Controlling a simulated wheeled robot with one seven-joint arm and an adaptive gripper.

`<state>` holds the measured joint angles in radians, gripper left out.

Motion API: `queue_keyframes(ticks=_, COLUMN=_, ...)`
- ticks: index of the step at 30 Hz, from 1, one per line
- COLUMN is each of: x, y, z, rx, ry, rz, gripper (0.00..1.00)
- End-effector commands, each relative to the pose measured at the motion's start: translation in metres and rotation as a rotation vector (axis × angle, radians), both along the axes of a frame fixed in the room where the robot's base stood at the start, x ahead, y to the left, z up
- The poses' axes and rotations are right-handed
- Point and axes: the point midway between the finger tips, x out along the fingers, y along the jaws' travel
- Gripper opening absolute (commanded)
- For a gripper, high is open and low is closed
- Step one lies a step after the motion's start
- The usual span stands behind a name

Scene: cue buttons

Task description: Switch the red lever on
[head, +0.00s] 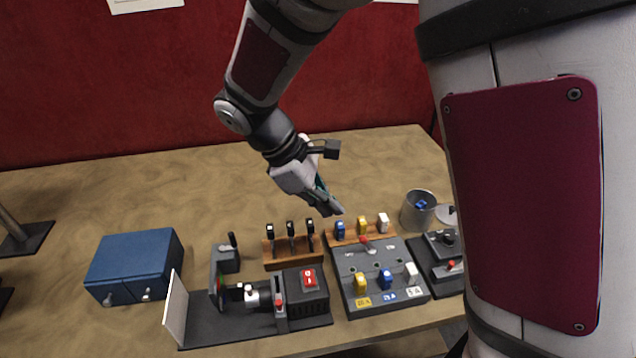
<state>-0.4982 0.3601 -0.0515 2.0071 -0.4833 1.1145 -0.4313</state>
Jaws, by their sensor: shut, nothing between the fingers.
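My gripper (336,210) is shut and empty. It points down and to the right above the table, behind the wooden rack of coloured pieces. A small lever with a red tip (365,243) stands at the back of the grey panel (347,277), just below and right of my gripper, with no contact visible. Another red-tipped lever (451,265) sits on a dark box (430,262) at the right, partly hidden by my arm. I cannot tell which one is the red lever, nor its on or off position.
A black machine (245,328) with a red switch (309,277) stands at the front. A wooden rack (282,263) holds several black-handled tools. A blue cabinet (135,262) is at left, a metal can (418,212) at right. The back of the table is clear.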

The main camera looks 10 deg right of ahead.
Motion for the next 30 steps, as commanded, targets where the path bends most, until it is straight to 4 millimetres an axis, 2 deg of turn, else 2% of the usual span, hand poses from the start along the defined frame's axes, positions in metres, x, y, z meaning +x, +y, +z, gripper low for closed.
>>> queue_keyframes(ticks=3, x=0.009, y=0.012, z=-0.023, rx=-0.06, ry=0.06, rz=0.088, gripper=0.0)
queue_keyframes(ticks=9, x=0.016, y=0.023, z=-0.044, rx=-0.123, ry=0.115, rz=0.177, gripper=0.0)
queue_keyframes(ticks=23, x=0.018, y=0.026, z=-0.049, rx=-0.138, ry=0.128, rz=0.2, gripper=0.0)
queue_keyframes(ticks=30, x=0.016, y=0.013, z=-0.064, rx=-0.139, ry=0.131, rz=0.197, gripper=0.0)
